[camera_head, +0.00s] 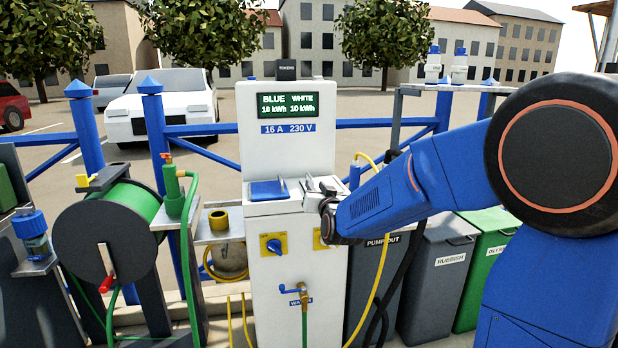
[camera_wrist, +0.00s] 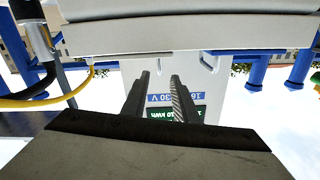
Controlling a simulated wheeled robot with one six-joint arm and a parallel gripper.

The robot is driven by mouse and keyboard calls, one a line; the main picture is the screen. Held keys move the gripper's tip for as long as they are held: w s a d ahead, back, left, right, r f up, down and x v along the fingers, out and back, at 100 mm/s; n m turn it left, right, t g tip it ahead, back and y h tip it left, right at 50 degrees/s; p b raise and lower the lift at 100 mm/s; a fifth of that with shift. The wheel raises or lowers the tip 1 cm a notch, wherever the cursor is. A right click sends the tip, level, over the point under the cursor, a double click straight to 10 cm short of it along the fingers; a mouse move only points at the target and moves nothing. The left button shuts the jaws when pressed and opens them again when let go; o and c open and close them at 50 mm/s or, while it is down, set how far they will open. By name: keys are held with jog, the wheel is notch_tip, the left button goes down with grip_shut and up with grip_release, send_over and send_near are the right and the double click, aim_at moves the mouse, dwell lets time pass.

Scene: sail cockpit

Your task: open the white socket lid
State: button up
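A white service pedestal (camera_head: 295,155) stands in the middle of the head view, with a display and a sloping socket panel. A blue socket lid (camera_head: 268,190) lies shut on the left of that panel. The white lid's place, to its right, is mostly hidden by my gripper (camera_head: 318,186), so I cannot tell the lid's position. In the wrist view my gripper (camera_wrist: 158,92) has its two fingers apart, with nothing visible between them. A pale slab (camera_wrist: 120,38) spans the top of that view, close to the fingers; I cannot tell which part it is.
A blue rotary switch (camera_head: 273,245) and a water tap (camera_head: 303,290) are on the pedestal front. A green hose reel (camera_head: 125,215) stands left. A yellow cable (camera_head: 388,265) hangs right, beside grey and green bins (camera_head: 440,270). Blue railings (camera_head: 205,140) run behind.

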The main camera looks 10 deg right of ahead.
aim_at(308, 173)
jog(key=w, duration=1)
jog(key=shift+w, duration=0.1)
jog(key=shift+c, duration=0.5)
grip_shut()
